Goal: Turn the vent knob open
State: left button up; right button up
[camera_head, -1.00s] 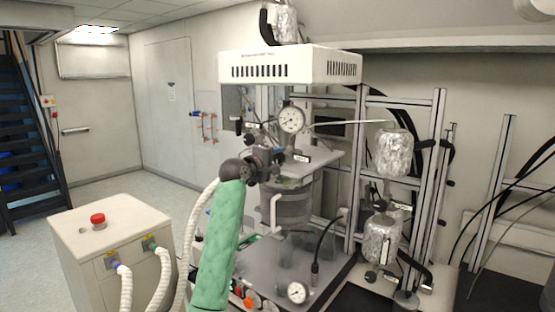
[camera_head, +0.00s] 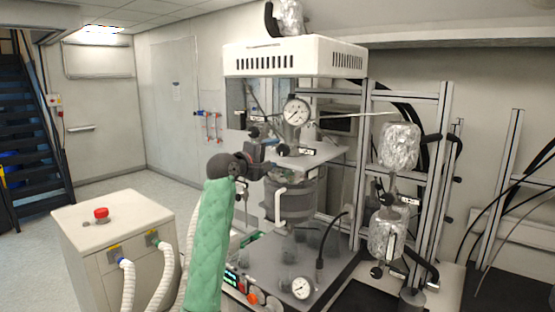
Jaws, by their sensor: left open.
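The reactor (camera_head: 293,198) stands in the middle under a white hood, with a round pressure gauge (camera_head: 297,112) on its head. Small black valve knobs show below the gauge, one at the left (camera_head: 254,132) and one nearer the middle (camera_head: 283,149). Their labels are too small to read, so I cannot tell which is the vent knob. My left gripper (camera_head: 262,168) is at the end of the green-sleeved arm, open, just left of and below these knobs. It looks apart from them, though depth is hard to judge. My right gripper is not in view.
A white cabinet (camera_head: 113,222) with a red button (camera_head: 101,213) and hoses stands at the left. A second gauge (camera_head: 301,288) sits low in front. Foil-wrapped vessels (camera_head: 399,146) and metal framing crowd the right. The floor at the left is open.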

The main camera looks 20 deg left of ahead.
pick_arm(q)
jog(key=shift+b+v, duration=0.45)
jog(key=shift+v, duration=0.7)
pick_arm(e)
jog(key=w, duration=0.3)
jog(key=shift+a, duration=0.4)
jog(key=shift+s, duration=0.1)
